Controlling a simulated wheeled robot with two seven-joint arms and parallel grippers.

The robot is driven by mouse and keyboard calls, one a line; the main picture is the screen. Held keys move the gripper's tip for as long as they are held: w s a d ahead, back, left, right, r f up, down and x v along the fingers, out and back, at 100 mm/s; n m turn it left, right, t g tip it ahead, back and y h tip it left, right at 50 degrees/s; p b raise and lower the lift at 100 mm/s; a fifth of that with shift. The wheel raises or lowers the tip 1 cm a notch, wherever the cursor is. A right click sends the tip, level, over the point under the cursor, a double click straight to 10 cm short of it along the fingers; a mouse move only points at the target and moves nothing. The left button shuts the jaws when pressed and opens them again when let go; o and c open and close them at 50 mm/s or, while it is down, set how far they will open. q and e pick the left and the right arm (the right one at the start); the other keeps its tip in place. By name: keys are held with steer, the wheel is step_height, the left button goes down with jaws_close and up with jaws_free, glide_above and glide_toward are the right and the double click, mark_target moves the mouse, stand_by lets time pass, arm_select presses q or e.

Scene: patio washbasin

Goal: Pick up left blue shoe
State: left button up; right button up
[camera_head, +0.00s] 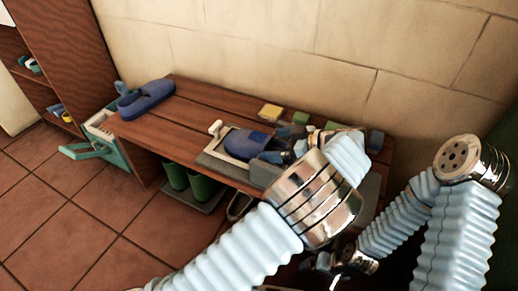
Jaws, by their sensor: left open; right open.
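One blue shoe (147,98) lies on the left end of the wooden bench, apart from both grippers. A second blue shoe (248,142) lies further right, on or beside a grey tray (212,160) at the bench's front edge. My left gripper (278,150) is open at the right end of this second shoe; whether it touches the shoe I cannot tell. My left arm hides part of the bench behind it.
The bench (185,127) stands against a tiled wall. A yellow sponge (270,112) and a green block (300,118) lie at its back. Green boots (202,187) stand below. A green-and-white crate (98,125) is at the left end. The bench between the two shoes is clear.

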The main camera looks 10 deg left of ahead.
arm_select(q)
steer(key=shift+x, duration=1.05)
steer(key=shift+c, duration=0.3)
steer(key=c, duration=0.9)
